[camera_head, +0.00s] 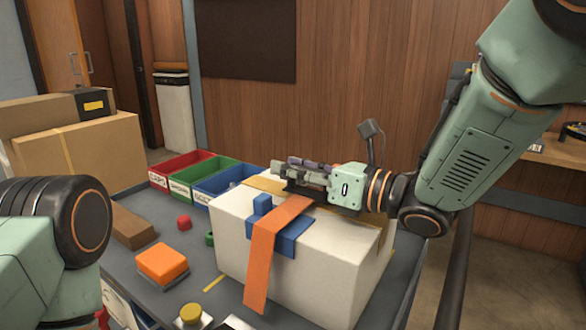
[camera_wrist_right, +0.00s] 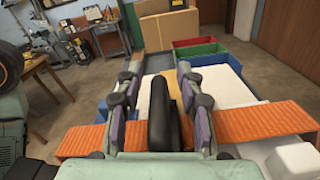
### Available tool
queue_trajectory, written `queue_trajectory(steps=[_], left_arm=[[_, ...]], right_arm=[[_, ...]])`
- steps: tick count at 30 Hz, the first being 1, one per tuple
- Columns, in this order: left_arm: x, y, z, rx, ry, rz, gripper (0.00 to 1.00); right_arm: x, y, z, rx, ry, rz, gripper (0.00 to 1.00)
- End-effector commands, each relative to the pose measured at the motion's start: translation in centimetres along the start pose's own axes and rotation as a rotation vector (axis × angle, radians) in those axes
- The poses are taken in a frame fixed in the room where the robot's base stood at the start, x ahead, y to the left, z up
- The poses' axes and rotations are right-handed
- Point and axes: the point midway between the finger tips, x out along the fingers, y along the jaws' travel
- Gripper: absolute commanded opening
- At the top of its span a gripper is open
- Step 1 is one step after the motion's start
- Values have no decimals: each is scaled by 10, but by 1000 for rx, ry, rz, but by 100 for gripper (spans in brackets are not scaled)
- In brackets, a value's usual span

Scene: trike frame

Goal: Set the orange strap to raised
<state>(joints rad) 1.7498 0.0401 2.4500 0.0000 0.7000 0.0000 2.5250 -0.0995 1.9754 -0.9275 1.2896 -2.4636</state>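The orange strap (camera_head: 262,250) lies over a blue fitting (camera_head: 292,240) on the white box (camera_head: 340,270). Its near end hangs down the box's front side and its upper part runs back toward my right gripper. My right gripper (camera_head: 282,167) is just above the box top, pointing left. In the right wrist view its two fingers (camera_wrist_right: 157,68) are apart, and the strap (camera_wrist_right: 265,122) crosses behind them from side to side. I cannot tell whether they touch it. A black upright part (camera_wrist_right: 160,115) shows between the fingers. My left arm is at the lower left; its gripper is out of view.
Red (camera_head: 172,172), green (camera_head: 200,178) and blue (camera_head: 222,184) bins stand behind the box. An orange block (camera_head: 162,262), a brown block (camera_head: 132,228), a red knob (camera_head: 184,222) and a yellow button (camera_head: 190,312) sit on the grey table. Cardboard boxes (camera_head: 85,150) stand at the left.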

Motion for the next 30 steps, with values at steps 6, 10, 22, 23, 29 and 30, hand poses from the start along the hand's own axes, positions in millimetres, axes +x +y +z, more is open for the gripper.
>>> queue_trajectory(steps=[6,10,22,23,29,30], left_arm=[[0,0,0,0,0,0,0],[0,0,0,0,0,0,0],[0,0,0,0,0,0,0],[0,0,0,0,0,0,0],[0,0,0,0,0,0,0],[0,0,0,0,0,0,0]], right_arm=[[4,0,0,0,0,1,37],[3,0,0,0,0,1,35],[3,0,0,0,0,1,1],[3,0,0,0,0,1,0],[3,1,0,0,0,2,0],[3,1,0,0,0,2,0]])
